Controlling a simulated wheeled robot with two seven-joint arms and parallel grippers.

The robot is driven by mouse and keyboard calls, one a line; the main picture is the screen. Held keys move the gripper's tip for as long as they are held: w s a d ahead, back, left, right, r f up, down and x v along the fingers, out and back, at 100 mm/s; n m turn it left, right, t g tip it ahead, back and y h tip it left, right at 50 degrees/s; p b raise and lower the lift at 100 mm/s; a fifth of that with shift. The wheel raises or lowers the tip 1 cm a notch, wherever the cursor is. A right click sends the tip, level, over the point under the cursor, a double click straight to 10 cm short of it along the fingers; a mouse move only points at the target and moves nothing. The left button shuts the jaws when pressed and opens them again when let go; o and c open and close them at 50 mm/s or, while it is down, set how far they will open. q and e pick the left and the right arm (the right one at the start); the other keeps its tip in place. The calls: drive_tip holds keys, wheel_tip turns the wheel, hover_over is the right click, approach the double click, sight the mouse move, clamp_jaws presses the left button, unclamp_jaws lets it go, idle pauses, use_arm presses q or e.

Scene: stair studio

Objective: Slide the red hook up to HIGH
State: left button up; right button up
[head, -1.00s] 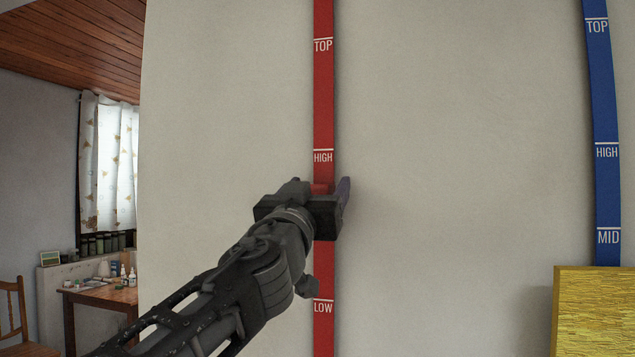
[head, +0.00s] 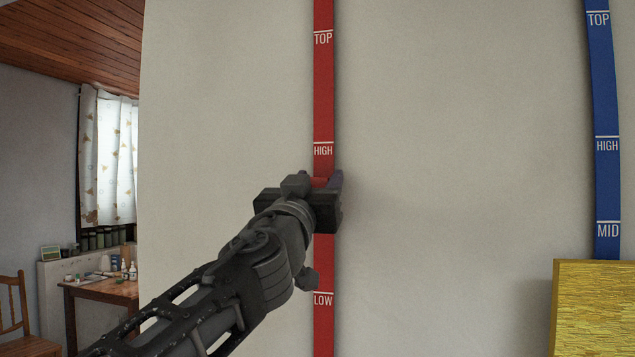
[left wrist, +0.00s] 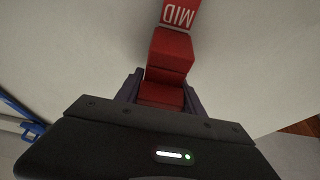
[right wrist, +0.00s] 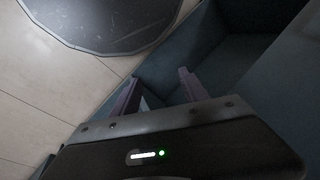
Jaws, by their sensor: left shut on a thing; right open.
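The red rail (head: 323,80) runs up the pale wall, with TOP, HIGH and LOW marks in the head view. My left gripper (head: 320,183) is at the rail a little below the HIGH mark (head: 323,150). It is shut on the red hook (left wrist: 162,94), which sits between its fingers in the left wrist view. Only a sliver of the hook (head: 320,182) shows in the head view; the gripper hides the rest. The MID mark (left wrist: 179,15) shows beside the hook in the left wrist view. My right gripper (right wrist: 158,88) is open and empty, away from the rail.
A blue rail (head: 606,100) with TOP, HIGH and MID marks is at the right. A yellow box-like block (head: 595,305) stands at the lower right. The wall between the rails is clear. A wooden table (head: 105,292) and chair (head: 14,315) are at the far left.

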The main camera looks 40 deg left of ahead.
use_arm(q)
clamp_jaws()
wheel_tip(320, 180, up, 13)
drive_tip(key=p, duration=0.8)
drive_tip(key=shift+r+p, duration=0.15)
drive_tip(key=shift+p, duration=0.25)
drive_tip(key=o, duration=1.4)
unclamp_jaws()
drive_tip(key=shift+o, duration=0.2)
drive_tip(key=shift+f, duration=0.2)
